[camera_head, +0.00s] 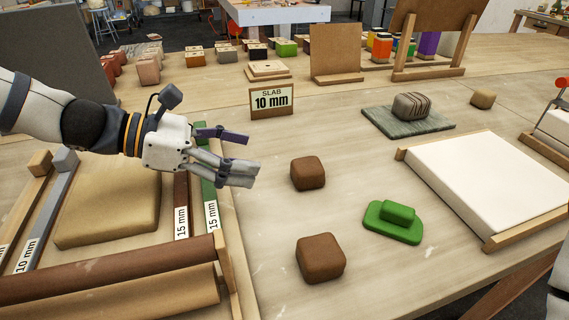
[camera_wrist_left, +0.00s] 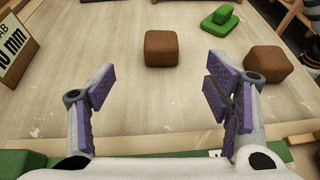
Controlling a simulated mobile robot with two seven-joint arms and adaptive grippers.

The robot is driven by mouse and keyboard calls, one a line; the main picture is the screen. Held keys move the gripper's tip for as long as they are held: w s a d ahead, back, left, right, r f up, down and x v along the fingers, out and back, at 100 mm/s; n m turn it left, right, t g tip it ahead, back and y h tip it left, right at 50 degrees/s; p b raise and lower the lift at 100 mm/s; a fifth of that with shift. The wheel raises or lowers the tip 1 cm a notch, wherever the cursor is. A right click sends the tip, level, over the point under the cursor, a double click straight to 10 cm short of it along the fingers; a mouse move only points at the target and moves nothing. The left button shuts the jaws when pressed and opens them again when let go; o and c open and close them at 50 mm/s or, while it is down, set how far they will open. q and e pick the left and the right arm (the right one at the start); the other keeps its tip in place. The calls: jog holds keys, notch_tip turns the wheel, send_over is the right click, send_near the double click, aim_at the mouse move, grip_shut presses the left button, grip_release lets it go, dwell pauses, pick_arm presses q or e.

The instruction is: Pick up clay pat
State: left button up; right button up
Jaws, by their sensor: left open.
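Two brown clay blocks with rounded edges lie on the table: a far one (camera_head: 307,173) and a near one (camera_head: 320,258). In the left wrist view the far block (camera_wrist_left: 162,48) sits ahead, in line with the gap between the fingers, and the near block (camera_wrist_left: 268,64) is off to the right. My left gripper (camera_head: 246,156) is open and empty, above the table to the left of the far block and apart from it. Its purple-padded fingers also show in the wrist view (camera_wrist_left: 158,85). My right gripper is not in view.
A green clay piece (camera_head: 393,222) lies right of the blocks. A white slab (camera_head: 490,185) in a wooden frame is farther right. A "SLAB 10 mm" sign (camera_head: 271,101) stands behind. Thickness strips (camera_head: 208,200), a tan slab (camera_head: 110,210) and a brown roller (camera_head: 110,268) are at left.

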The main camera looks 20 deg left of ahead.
aim_at(299, 165)
pick_arm(q)
jog(key=x, duration=0.4)
jog(key=shift+s+d, duration=0.1)
jog(key=shift+s, duration=0.1)
jog(key=x, duration=0.2)
jog(key=b+x, duration=0.1)
jog(key=x, duration=0.2)
jog(key=b+x, duration=0.1)
jog(key=x, duration=0.2)
jog(key=shift+w+f, duration=0.1)
jog(key=shift+f, duration=0.2)
jog(key=shift+w+d+r, duration=0.1)
jog(key=shift+r, duration=0.15)
jog(key=shift+c, duration=0.3)
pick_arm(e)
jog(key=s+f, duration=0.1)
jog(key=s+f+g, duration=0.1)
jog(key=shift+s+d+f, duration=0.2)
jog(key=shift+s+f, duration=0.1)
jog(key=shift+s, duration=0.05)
pick_arm(q)
jog(key=c, duration=1.4)
